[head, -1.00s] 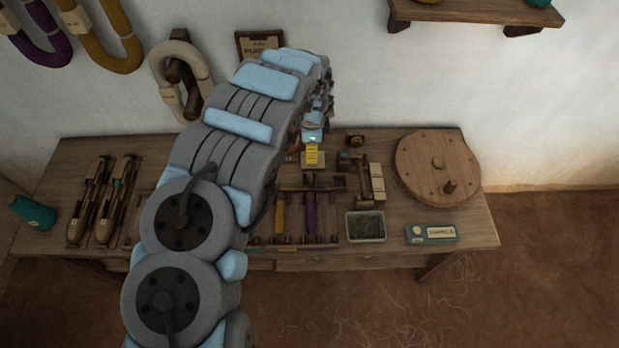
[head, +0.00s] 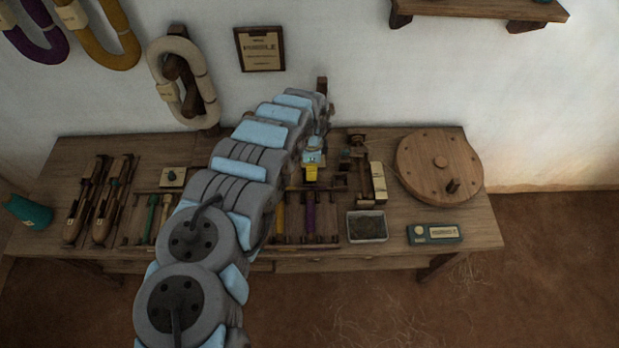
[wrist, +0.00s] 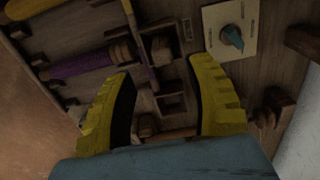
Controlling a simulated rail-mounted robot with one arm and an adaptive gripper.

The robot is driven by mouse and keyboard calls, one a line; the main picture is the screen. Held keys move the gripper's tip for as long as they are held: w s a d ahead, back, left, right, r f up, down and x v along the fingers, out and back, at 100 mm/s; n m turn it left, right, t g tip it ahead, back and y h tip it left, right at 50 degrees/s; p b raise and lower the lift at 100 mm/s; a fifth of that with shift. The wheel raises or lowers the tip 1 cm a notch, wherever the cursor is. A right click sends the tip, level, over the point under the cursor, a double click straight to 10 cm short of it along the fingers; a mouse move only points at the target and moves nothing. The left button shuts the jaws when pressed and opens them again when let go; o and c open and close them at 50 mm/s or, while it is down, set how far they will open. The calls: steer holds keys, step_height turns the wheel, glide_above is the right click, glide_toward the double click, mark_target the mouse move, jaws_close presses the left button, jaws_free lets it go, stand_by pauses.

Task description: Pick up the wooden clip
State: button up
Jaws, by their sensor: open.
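My gripper (head: 310,176) is low over the middle of the workbench in the head view. In the wrist view its two yellow fingers (wrist: 162,68) are spread wide with nothing held. Between and below them are dark wooden parts, including an open wooden compartment (wrist: 172,104) and a rounded wooden piece (wrist: 178,133). A small dark wooden piece (wrist: 272,106) lies right of the right finger. I cannot tell for certain which of these is the wooden clip; the fingers and wrist hide part of the bench.
A purple-wound bobbin (wrist: 82,64) lies left of the fingers. A pale plate with a teal knob (wrist: 232,37) is at upper right. In the head view, a wooden disc (head: 438,166), a grey tray (head: 367,226) and a labelled box (head: 434,234) stand to the right.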

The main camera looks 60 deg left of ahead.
steer(key=shift+s+a+f+b, duration=0.15)
steer(key=shift+f+b, duration=0.45)
steer(key=shift+f, duration=0.8)
steer(key=shift+a+f+b, duration=0.2)
steer(key=shift+f+b, duration=0.35)
steer(key=shift+f, duration=0.8)
steer(key=c, duration=1)
